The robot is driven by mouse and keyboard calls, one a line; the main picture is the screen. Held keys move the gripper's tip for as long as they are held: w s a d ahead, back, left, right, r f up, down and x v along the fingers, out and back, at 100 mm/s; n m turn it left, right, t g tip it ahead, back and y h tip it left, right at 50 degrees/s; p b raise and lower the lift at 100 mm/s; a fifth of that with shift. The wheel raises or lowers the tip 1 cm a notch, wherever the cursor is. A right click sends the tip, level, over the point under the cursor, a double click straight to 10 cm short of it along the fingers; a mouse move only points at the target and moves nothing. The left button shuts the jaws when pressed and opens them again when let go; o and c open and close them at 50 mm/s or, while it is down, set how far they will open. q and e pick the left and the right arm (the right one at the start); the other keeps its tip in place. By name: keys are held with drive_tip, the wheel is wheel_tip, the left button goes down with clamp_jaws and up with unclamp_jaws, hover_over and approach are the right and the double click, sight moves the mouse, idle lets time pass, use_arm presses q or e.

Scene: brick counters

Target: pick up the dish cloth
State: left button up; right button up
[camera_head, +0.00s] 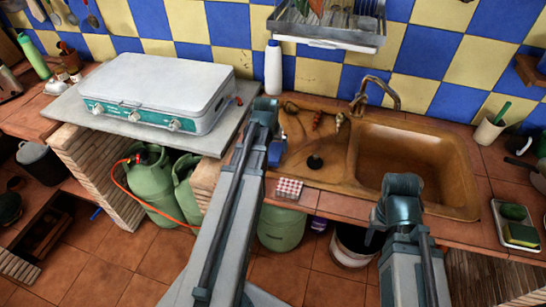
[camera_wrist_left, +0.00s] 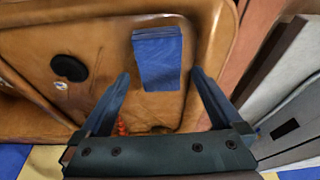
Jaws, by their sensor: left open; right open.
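The dish cloth looks like a folded blue cloth (camera_wrist_left: 157,58), lying flat on the tan sink's drainboard. In the head view the blue cloth (camera_head: 277,152) is partly hidden behind my left arm. My left gripper (camera_wrist_left: 160,74) is open and empty above the drainboard, its two fingers apart on either side of the cloth's near end in the wrist view. I cannot tell the height gap. In the head view my left gripper (camera_head: 266,108) is at the drainboard's left edge. My right gripper (camera_head: 400,190) is in front of the sink basin; its fingers are hard to make out.
A black stopper (camera_head: 315,162) and red peppers (camera_head: 317,121) lie on the drainboard. A red checkered item (camera_head: 289,188) sits on the front counter edge. A white bottle (camera_head: 273,68) and a faucet (camera_head: 374,90) stand behind. A camping stove (camera_head: 155,92) is left.

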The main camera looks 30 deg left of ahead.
sight(273, 151)
use_arm(q)
drive_tip(key=b+x, duration=0.2)
drive_tip(key=x, duration=0.2)
drive_tip(key=shift+b, duration=0.4)
drive_tip(key=shift+r, duration=0.15)
drive_tip(key=c, duration=1.2)
drive_tip(key=shift+c, duration=0.2)
drive_tip(key=shift+r, duration=0.1)
wheel_tip(273, 151, up, 10)
drive_tip(key=p, duration=1)
